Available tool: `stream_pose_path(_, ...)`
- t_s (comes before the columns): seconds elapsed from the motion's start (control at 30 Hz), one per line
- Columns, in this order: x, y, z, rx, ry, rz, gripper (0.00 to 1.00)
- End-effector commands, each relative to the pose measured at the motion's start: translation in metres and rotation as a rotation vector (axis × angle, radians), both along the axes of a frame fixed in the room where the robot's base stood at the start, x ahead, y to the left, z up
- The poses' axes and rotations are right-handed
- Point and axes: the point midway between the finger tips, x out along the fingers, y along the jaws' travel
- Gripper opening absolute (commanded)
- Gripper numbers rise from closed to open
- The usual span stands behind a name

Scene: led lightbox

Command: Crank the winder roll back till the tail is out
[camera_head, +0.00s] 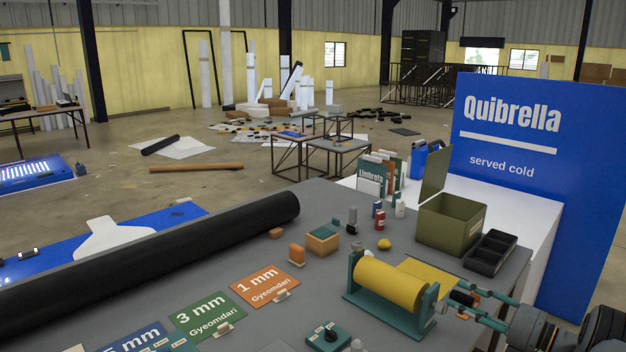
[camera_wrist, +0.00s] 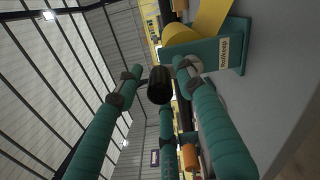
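The winder stands at the right of the grey table in the head view, a teal stand (camera_head: 390,318) holding a yellow roll (camera_head: 390,284). A yellow sheet (camera_head: 432,274) lies flat behind the roll. The wrist view shows the stand's labelled end plate (camera_wrist: 232,48) and part of the roll (camera_wrist: 183,34). A black cylindrical crank knob (camera_wrist: 159,85) points toward the wrist camera. My gripper (camera_head: 462,297) is at the winder's right end, its teal fingers (camera_wrist: 158,82) spread around the knob. A gap shows on the knob's left; contact on the right is unclear.
A long black roll (camera_head: 150,255) lies across the table's left. An olive open box (camera_head: 450,222) and black tray (camera_head: 491,258) stand behind the winder. Thickness cards (camera_head: 265,286), a small teal device (camera_head: 327,336) and a yellow lump (camera_head: 384,244) lie nearby.

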Motion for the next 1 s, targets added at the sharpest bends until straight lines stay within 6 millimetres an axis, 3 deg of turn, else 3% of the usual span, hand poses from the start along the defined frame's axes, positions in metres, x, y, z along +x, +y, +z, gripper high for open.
stream_pose_path(0.37, -0.003, -0.004, 0.000, 0.001, -0.001, -0.002, 0.41)
stream_pose_path(1.0, -0.048, -0.048, 0.000, 0.000, -0.001, -0.001, 0.41)
